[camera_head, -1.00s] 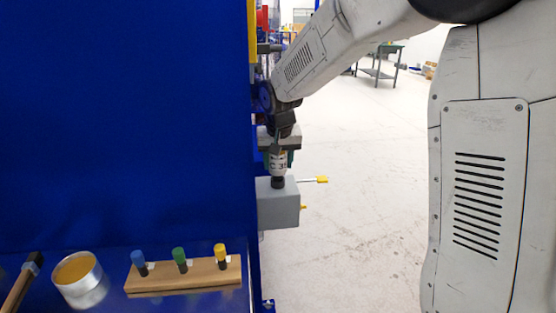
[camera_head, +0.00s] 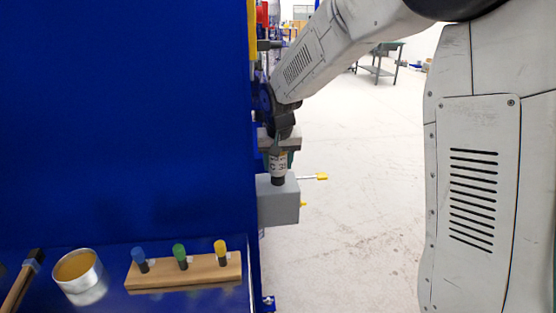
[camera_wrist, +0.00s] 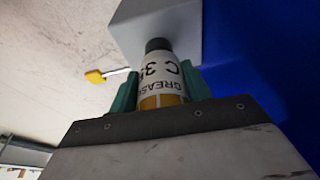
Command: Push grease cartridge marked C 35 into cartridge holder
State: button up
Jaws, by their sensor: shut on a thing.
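The grease cartridge (camera_head: 278,164), white with "C 35" lettering and a dark tip, is held upright with its tip down. In the wrist view the cartridge (camera_wrist: 160,80) shows "GREASE C 35" and an orange band. My gripper (camera_head: 279,150) is shut on it, with green fingers (camera_wrist: 160,90) on both sides. The grey box-shaped cartridge holder (camera_head: 279,205) is mounted on the blue panel's edge. The dark tip is at the holder's top; how deep it sits I cannot tell. The holder also shows in the wrist view (camera_wrist: 185,25).
A yellow-ended lever (camera_head: 321,176) sticks out right of the holder. A tall blue panel (camera_head: 120,120) fills the left. Below it are a wooden rack (camera_head: 185,273) with blue, green and yellow-topped pieces, an open can (camera_head: 80,277) and a hammer (camera_head: 22,283).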

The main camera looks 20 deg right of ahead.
jog(key=shift+f, duration=0.4)
jog(key=o, duration=1.2)
jog(key=shift+o, duration=0.2)
jog(key=shift+f, duration=0.1)
jog(key=shift+r, duration=3)
jog(key=shift+r, duration=0.1)
